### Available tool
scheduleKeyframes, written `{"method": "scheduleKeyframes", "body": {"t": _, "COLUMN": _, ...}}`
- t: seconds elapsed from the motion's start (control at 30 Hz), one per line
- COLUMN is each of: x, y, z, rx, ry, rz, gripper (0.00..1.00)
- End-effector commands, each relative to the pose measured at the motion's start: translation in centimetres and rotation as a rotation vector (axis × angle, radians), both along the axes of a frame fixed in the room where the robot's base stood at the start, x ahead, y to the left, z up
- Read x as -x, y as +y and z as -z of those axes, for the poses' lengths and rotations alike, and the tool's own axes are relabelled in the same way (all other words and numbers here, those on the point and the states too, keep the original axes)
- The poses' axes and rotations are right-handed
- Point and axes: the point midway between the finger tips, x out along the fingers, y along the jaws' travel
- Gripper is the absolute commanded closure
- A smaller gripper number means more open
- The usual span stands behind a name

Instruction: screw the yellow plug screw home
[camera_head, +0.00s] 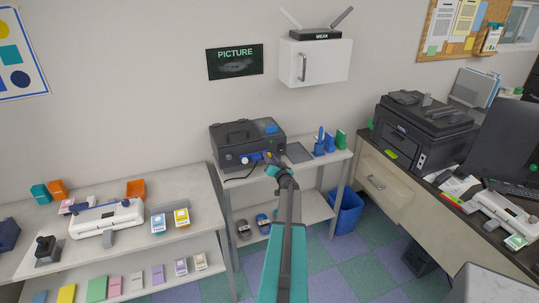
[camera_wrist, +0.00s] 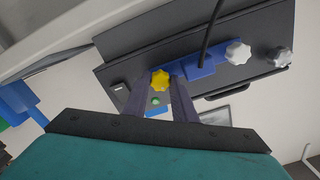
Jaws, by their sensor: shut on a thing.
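The yellow plug screw (camera_wrist: 160,79), a lobed knob, sits at the front of the dark machine (camera_head: 236,135) on the middle stand. In the wrist view it lies between the tips of my gripper (camera_wrist: 162,88), which is shut on it. In the head view my gripper (camera_head: 271,162) reaches the right part of the machine's front, and the screw shows there only as a small yellow spot. A blue part (camera_wrist: 203,70) with a black cable is beside the screw. The screw's thread and its hole are hidden, so I cannot tell how deep it sits.
A black cable hangs near my fingers. Blue holders (camera_head: 324,146) and a green box (camera_head: 341,138) stand right of the machine. A blue bin (camera_head: 346,212) is on the floor.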

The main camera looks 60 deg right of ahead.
Motion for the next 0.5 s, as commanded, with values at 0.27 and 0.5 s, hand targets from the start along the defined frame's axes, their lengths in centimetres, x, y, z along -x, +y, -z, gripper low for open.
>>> {"method": "scheduleKeyframes", "body": {"t": 0.27, "x": -0.19, "y": 0.18, "z": -0.05, "rx": -0.064, "ry": -0.047, "rz": -0.004, "gripper": 0.98}}
{"method": "scheduleKeyframes", "body": {"t": 0.5, "x": -0.19, "y": 0.21, "z": 0.05, "rx": -0.075, "ry": -0.056, "rz": -0.004, "gripper": 0.98}}
